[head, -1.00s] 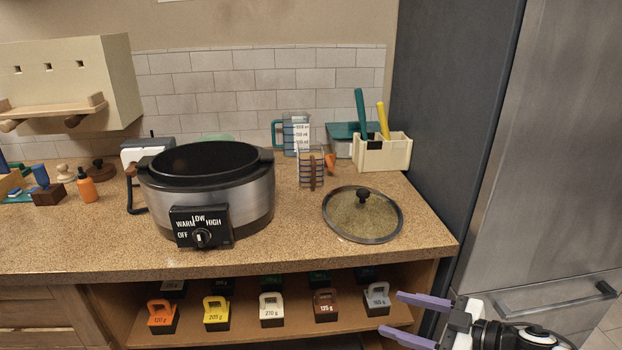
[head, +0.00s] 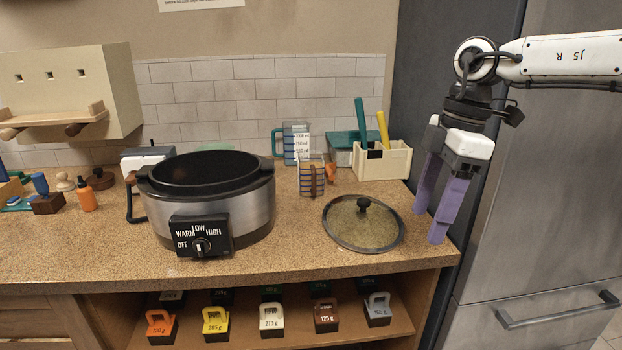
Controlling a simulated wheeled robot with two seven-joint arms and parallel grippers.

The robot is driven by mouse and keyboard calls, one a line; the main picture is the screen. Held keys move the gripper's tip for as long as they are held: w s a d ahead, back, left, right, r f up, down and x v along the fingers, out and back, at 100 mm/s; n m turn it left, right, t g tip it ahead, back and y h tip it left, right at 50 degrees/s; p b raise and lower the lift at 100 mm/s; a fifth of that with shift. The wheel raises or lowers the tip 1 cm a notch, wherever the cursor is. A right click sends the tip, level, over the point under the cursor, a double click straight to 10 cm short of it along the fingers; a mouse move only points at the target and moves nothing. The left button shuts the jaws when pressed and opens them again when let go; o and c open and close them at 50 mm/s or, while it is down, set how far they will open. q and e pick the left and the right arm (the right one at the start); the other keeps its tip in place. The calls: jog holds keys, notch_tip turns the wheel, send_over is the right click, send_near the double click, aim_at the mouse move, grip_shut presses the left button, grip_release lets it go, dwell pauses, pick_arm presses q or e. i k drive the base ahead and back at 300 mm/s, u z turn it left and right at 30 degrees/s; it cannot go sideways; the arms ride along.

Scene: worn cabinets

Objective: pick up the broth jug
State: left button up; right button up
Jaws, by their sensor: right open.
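A clear measuring jug (head: 300,140) with a teal handle and a printed ml scale stands at the back of the counter, against the tiles. A smaller clear vessel (head: 306,180) with dark lines and a brown upright strip stands just in front of it and covers its lower part. I cannot tell for certain which of the two is the broth jug. My right gripper (head: 428,226) is open and empty, its purple fingers pointing down at the counter's right edge, well to the right of both vessels. My left gripper is out of view.
A large slow cooker (head: 215,205) stands left of the vessels. A glass lid (head: 362,223) lies between them and my right gripper. A cream caddy (head: 384,162) with upright handles stands at the back right. Weights sit on the shelf below. A dark tall panel (head: 415,80) borders the counter's right.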

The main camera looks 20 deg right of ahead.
aim_at(310, 162)
jog(key=i, duration=1.5)
